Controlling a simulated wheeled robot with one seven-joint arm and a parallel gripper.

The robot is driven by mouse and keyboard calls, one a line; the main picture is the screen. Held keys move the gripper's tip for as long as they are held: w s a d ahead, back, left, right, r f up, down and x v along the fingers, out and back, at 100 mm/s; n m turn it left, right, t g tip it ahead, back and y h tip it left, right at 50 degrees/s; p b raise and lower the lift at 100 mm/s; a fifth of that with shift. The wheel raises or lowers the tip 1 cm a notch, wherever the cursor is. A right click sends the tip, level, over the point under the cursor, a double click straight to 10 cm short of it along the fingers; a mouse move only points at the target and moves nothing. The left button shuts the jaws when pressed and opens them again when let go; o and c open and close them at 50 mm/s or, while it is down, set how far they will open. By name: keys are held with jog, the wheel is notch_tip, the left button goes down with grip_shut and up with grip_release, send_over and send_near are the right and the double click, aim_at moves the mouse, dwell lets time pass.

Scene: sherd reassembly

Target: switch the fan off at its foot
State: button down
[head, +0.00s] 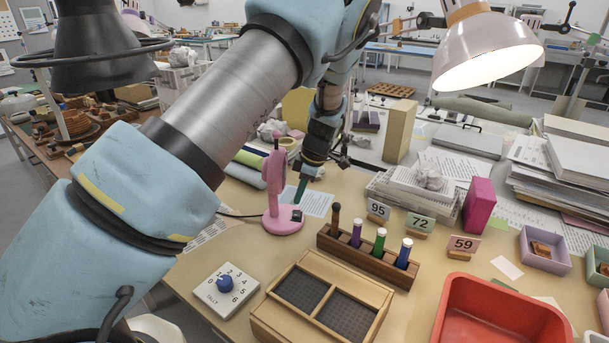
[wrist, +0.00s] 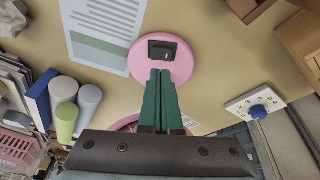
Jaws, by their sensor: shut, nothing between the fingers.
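The pink fan (head: 274,175) stands upright on the table in the head view, on a round pink foot (head: 281,222). In the wrist view the foot (wrist: 182,68) carries a dark rocker switch (wrist: 163,50) near its edge. My gripper (head: 298,201) points down beside the fan's stem, over the switch side of the foot. In the wrist view the green fingers of my gripper (wrist: 160,74) are together and empty, with their tips just short of the switch in the picture. I cannot tell whether they touch the foot. Most of the fan's head is hidden in the wrist view.
A wooden rack (head: 370,257) with several upright tools stands right of the foot. A dial box (head: 224,290), a wooden tray (head: 318,305) and a red bin (head: 500,315) are nearer. A printed sheet (wrist: 101,30) lies by the foot.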

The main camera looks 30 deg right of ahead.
aim_at(297, 212)
jog(key=shift+w+d+f+p, duration=0.15)
jog(key=shift+f+p, duration=0.15)
jog(key=shift+f, duration=0.7)
jog(key=shift+w+d+f+p, duration=0.15)
jog(key=shift+f+p, duration=0.15)
jog(key=shift+f, duration=0.65)
